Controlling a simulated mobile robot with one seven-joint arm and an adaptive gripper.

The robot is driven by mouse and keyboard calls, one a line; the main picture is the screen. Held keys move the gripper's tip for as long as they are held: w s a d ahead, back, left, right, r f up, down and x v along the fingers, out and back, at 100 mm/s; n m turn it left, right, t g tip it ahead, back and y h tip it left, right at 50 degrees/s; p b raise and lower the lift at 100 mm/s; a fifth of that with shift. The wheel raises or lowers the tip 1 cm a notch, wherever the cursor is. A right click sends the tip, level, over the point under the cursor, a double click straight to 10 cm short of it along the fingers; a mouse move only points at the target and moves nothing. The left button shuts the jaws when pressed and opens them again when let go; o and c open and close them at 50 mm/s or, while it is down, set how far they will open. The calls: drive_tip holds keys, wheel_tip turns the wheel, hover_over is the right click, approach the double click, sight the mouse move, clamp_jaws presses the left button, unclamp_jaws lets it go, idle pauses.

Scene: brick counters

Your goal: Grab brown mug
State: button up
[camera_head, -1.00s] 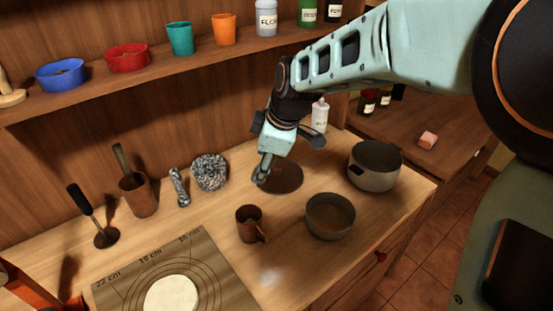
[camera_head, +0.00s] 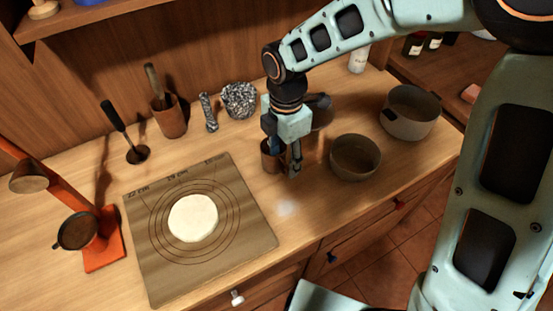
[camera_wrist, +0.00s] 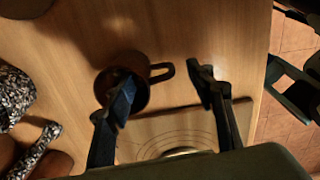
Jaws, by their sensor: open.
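The brown mug (camera_head: 268,160) stands upright on the wooden counter, partly hidden behind my gripper in the head view. In the wrist view the brown mug (camera_wrist: 138,62) shows its round mouth, with the handle pointing right. My gripper (camera_head: 286,158) is open and points down at the mug. In the wrist view my gripper (camera_wrist: 161,84) has its left finger over or inside the mug's mouth and its right finger beyond the handle. The handle shows between the two fingers. I cannot tell whether either finger touches the mug.
A grey bowl (camera_head: 355,170) stands close to the right, with a grey pot (camera_head: 412,125) beyond. A marked board (camera_head: 255,243) with dough (camera_head: 193,218) lies left. A mottled mortar (camera_head: 239,100) is behind. An orange stand (camera_head: 103,250) is far left.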

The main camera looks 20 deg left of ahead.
wheel_tip(320, 180, down, 4)
drive_tip(key=shift+a+r, duration=0.1)
clamp_jaws()
idle(0.5)
